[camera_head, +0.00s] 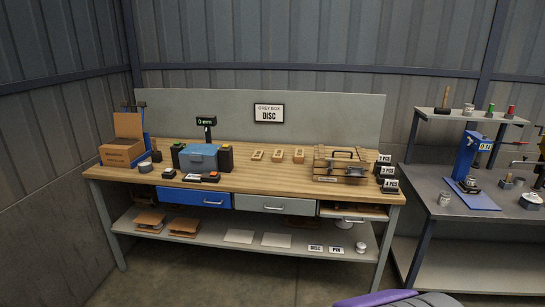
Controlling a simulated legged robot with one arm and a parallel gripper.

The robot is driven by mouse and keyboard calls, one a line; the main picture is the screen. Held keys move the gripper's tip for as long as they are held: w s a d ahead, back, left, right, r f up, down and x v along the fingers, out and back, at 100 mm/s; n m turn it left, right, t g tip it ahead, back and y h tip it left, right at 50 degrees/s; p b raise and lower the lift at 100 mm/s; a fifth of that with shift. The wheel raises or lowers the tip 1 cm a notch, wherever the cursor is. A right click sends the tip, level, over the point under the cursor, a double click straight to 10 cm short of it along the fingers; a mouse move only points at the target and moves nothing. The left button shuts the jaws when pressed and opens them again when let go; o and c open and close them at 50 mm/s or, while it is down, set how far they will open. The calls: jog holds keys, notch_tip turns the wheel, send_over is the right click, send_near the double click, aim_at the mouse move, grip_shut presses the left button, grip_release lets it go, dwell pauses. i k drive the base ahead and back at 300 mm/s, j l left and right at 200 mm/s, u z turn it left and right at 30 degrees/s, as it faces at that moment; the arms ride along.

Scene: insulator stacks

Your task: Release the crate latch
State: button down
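A wooden slatted crate (325,164) sits on the right part of the wooden workbench (250,185). Dark metal fittings and a dark bar, perhaps a handle, show on top of it. The latch is too small to tell apart from these fittings. A small label is on the crate's front. My gripper is not in view. A purple and dark part, probably of my own body, shows at the bottom edge, well short of the bench.
A grey side bench (450,196) stands at right. Floor before the workbench looks clear.

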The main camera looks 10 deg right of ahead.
aim_at(329, 169)
jog(key=i+l+u, duration=0.7)
jog(key=l, duration=0.35)
jog(key=i+l+u, duration=0.25)
jog(key=l, duration=0.2)
jog(key=i+l, duration=0.15)
jog(key=l, duration=0.15)
jog(key=i+l, duration=0.1)
jog(key=l, duration=0.25)
jog(key=i+l, duration=0.15)
jog(key=l, duration=0.15)
jog(key=i+l, duration=0.15)
jog(key=l, duration=0.15)
